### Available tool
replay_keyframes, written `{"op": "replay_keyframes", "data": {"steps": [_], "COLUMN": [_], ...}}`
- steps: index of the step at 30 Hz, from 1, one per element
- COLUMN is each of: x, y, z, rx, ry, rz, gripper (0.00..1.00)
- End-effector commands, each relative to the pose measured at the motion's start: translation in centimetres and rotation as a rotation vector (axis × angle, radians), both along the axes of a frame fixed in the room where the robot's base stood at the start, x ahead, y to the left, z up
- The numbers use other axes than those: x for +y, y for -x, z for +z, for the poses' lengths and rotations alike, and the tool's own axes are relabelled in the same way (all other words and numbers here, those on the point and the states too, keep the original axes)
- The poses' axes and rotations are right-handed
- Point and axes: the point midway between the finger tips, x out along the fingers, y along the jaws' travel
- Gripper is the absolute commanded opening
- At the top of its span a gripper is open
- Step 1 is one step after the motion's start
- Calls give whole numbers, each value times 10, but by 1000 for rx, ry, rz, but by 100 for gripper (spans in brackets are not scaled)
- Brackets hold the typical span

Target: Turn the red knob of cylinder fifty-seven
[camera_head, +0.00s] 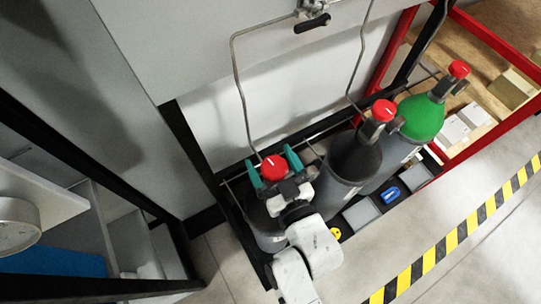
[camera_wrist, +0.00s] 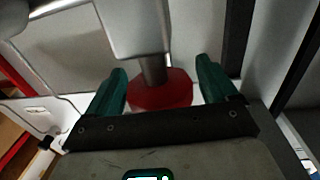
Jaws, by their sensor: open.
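Several-coloured gas cylinders stand in a row in the head view, each topped by a red knob; no cylinder number is readable. My gripper (camera_head: 272,164) is at the leftmost red knob (camera_head: 274,168), with one teal finger on each side of it. In the wrist view the red knob (camera_wrist: 160,92) sits between the spread fingers of my gripper (camera_wrist: 162,80), with apparent gaps on both sides. The jaws are open. The leftmost cylinder (camera_head: 270,241) is mostly hidden by my gripper and arm.
A black-topped cylinder (camera_head: 354,158) with a red knob (camera_head: 383,110) stands to the right, then a green-topped one (camera_head: 421,117) with a red knob (camera_head: 459,69). Thin pipes (camera_head: 241,90) run up the wall. Clear floor (camera_head: 385,255) lies in front.

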Motion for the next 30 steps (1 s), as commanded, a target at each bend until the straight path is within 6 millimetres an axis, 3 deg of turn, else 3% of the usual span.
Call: {"op": "replay_keyframes", "data": {"steps": [12, 27, 30], "x": [3, 3, 3], "y": [-6, -6, -6], "z": [0, 0, -1], "rx": [0, 0, 0], "ry": [1, 1, 1], "rz": [0, 0, 1], "gripper": [85, 37, 35]}}
